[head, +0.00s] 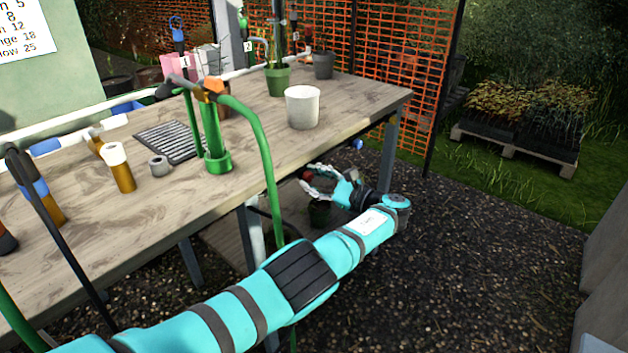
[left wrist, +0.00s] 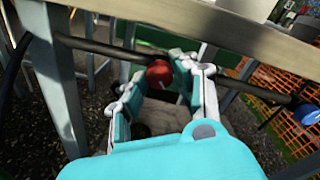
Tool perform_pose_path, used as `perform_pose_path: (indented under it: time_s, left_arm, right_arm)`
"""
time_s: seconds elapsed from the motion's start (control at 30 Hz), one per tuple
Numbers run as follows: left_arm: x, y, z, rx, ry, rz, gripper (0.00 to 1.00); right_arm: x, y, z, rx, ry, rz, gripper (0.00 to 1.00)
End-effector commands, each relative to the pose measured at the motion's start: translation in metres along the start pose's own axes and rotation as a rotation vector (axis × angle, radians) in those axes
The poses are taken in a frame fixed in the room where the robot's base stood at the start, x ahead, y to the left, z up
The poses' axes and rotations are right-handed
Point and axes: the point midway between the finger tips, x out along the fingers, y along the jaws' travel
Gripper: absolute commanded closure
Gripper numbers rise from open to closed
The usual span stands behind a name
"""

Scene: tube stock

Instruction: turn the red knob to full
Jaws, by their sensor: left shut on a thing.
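The red knob (left wrist: 159,72) sits on a dark pipe under the table edge, between the fingers of my left gripper (left wrist: 161,80) in the left wrist view. The fingers are shut on it from both sides. In the head view my left gripper (head: 311,183) reaches under the right front edge of the table, and a small bit of red (head: 306,175) shows at its fingertips. The knob's markings and its turn position cannot be made out. My right gripper is in neither view.
A blue knob (left wrist: 307,114) is on the pipe to the right. The wooden table (head: 350,95) holds a white pot (head: 303,107) and a green stand (head: 217,160) with a hanging green hose (head: 268,165). A table leg (left wrist: 55,85) stands left of the gripper. Gravel at right is clear.

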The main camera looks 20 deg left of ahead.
Motion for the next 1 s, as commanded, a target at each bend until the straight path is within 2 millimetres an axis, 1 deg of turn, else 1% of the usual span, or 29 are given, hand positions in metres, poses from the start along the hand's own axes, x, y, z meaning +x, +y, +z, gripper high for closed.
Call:
perform_pose_path:
  time_s: [0.03,0.4,0.6,0.8,1.0]
  left_arm:
    - [0.000,-0.003,0.001,0.042,-0.003,-0.006,1.00]
    - [0.000,-0.002,0.000,0.384,-0.022,-0.003,1.00]
    - [0.000,-0.001,0.000,0.534,-0.029,0.000,1.00]
    - [0.000,0.000,0.000,0.639,-0.035,0.000,1.00]
    - [0.000,0.000,0.000,0.697,-0.038,0.002,1.00]
  right_arm:
    - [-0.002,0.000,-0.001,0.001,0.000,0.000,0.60]
    - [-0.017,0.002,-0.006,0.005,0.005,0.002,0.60]
    - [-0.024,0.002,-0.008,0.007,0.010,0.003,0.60]
    - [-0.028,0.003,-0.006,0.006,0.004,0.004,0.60]
    - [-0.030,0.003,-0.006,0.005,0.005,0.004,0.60]
